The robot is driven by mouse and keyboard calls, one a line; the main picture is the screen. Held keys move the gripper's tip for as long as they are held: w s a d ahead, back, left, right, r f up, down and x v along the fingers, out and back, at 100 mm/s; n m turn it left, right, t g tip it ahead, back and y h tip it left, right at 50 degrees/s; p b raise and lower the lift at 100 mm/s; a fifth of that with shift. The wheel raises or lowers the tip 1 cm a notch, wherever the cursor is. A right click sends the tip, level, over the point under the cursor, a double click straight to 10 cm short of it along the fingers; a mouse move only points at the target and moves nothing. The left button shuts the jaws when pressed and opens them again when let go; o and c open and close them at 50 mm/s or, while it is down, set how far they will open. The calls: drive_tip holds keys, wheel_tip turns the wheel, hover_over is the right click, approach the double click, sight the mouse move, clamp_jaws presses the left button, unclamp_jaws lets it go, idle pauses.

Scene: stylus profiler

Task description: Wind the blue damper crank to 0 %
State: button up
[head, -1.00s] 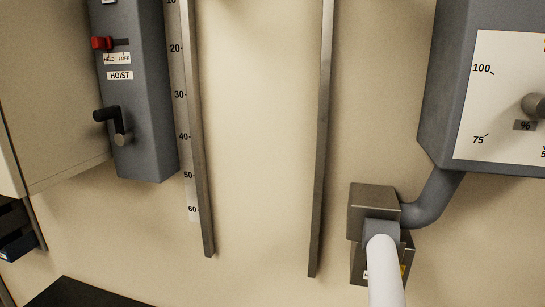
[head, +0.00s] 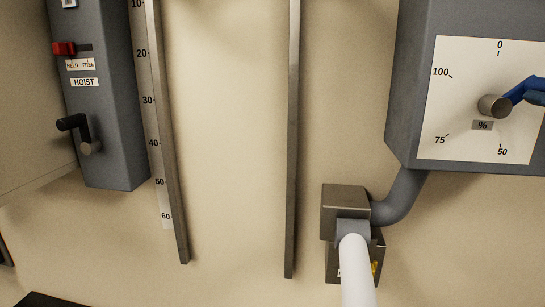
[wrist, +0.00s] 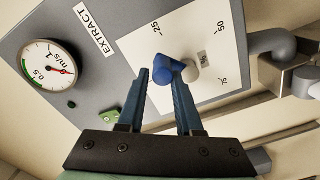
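The blue damper crank (head: 522,91) turns on a grey hub (head: 494,106) on a white percent dial (head: 455,105). In the head view it points right and slightly up from the hub, clockwise of the 0 mark. Its outer end is cut off by the right edge. In the wrist view the crank's blue knob (wrist: 160,75) sits between and just ahead of the fingertips of my gripper (wrist: 161,82). The two blue fingers stand apart on either side of the knob. I cannot tell whether they touch it.
A round gauge (wrist: 48,66) and an EXTRACT label (wrist: 95,31) are on the same grey box. A hoist box (head: 98,120) with a black crank and red slider stands at left. A grey elbow pipe (head: 402,197) runs below the dial box. Bare wall lies between the metal rails.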

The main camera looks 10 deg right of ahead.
drive_tip(key=shift+a, duration=0.1)
drive_tip(key=shift+w+a+r, duration=0.15)
drive_tip(key=shift+a+r, duration=0.15)
drive_tip(key=shift+a, duration=0.1)
drive_tip(key=shift+a, duration=0.1)
